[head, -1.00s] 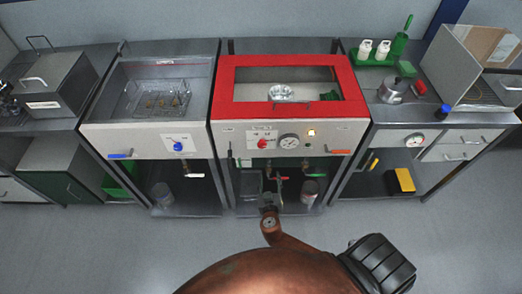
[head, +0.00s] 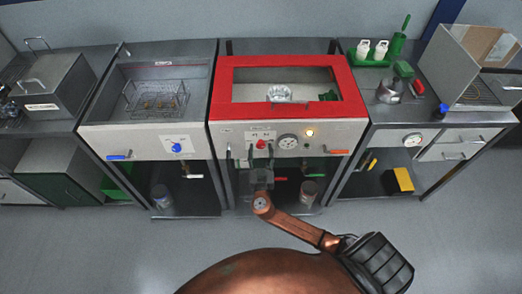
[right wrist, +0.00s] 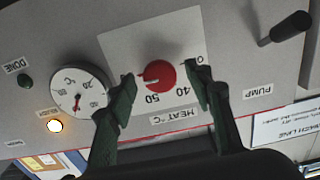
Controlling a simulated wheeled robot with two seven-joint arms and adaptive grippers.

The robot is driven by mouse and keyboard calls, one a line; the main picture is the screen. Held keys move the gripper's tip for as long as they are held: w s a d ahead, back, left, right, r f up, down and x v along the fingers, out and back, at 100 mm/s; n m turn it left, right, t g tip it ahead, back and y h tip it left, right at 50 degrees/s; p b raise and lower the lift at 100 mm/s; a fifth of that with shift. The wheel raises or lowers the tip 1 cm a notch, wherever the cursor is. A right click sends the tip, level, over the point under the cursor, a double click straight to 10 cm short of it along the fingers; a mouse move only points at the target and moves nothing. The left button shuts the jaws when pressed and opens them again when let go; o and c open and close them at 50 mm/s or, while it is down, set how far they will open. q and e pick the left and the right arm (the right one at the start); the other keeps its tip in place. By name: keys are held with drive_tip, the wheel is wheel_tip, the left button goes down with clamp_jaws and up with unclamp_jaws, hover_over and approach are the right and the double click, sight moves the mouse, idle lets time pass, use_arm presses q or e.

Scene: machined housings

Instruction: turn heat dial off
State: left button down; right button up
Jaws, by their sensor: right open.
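The red heat dial (head: 261,144) is on the front panel of the red-framed bath (head: 345,134). In the right wrist view the panel is upside down, and the red dial (right wrist: 162,75) sits on a white plate lettered HEAT °C, with a pale pointer mark at its left side. My right gripper (head: 262,160) is just in front of the panel, below the dial. In the right wrist view its two green fingers (right wrist: 160,84) are open, one on each side of the dial, with visible gaps. I cannot tell how deep they reach. My left gripper is not in view.
Beside the dial are a round temperature gauge (right wrist: 78,92), a lit yellow lamp (right wrist: 54,126), a green button (right wrist: 25,82) marked DONE and a black PUMP lever (right wrist: 285,28). A second bath with a blue dial (head: 177,147) stands to the left. The floor in front is clear.

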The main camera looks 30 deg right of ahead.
drive_tip(key=shift+c, duration=0.6)
drive_tip(key=c, duration=1)
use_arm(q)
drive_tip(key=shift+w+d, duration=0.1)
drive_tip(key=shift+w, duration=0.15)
